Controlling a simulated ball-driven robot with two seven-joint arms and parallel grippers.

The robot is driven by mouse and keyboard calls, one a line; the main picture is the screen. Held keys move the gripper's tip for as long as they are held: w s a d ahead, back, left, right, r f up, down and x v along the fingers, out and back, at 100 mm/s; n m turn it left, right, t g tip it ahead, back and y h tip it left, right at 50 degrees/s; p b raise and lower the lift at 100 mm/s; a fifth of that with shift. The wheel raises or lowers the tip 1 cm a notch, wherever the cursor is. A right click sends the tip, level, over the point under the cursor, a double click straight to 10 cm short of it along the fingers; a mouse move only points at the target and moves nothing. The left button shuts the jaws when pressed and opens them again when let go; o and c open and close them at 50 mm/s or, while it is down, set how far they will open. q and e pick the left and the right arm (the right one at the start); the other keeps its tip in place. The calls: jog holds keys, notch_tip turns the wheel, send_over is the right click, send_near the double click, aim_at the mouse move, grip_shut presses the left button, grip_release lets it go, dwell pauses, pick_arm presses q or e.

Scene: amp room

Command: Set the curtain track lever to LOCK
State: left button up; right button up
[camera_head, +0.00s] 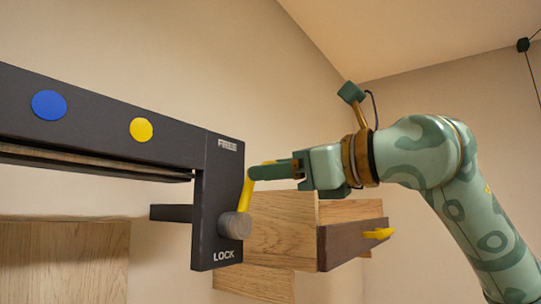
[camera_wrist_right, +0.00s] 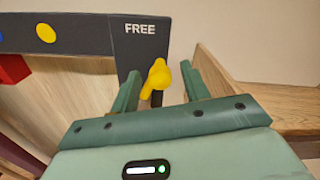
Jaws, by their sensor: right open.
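The curtain track lever (camera_head: 246,193) is a yellow handle on a grey round pivot (camera_head: 235,225) at the end of the dark track housing (camera_head: 205,165). It points up and slightly right, toward the FREE label (camera_head: 227,144); the LOCK label (camera_head: 223,255) is below the pivot. My right gripper (camera_head: 262,172) is at the lever's upper end, coming from the right. In the right wrist view the yellow lever (camera_wrist_right: 157,80) shows between the two green fingers, which are apart. Whether either finger touches it is unclear. My left gripper is not in view.
The dark track bar carries a blue disc (camera_head: 49,105) and a yellow disc (camera_head: 141,129). Wooden boxes (camera_head: 280,228) stand behind and below the gripper, with a dark panel and a second yellow handle (camera_head: 378,233) at right. A wooden panel (camera_head: 65,262) is lower left.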

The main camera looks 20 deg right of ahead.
jog(key=shift+x, duration=0.8)
jog(key=shift+s, duration=0.1)
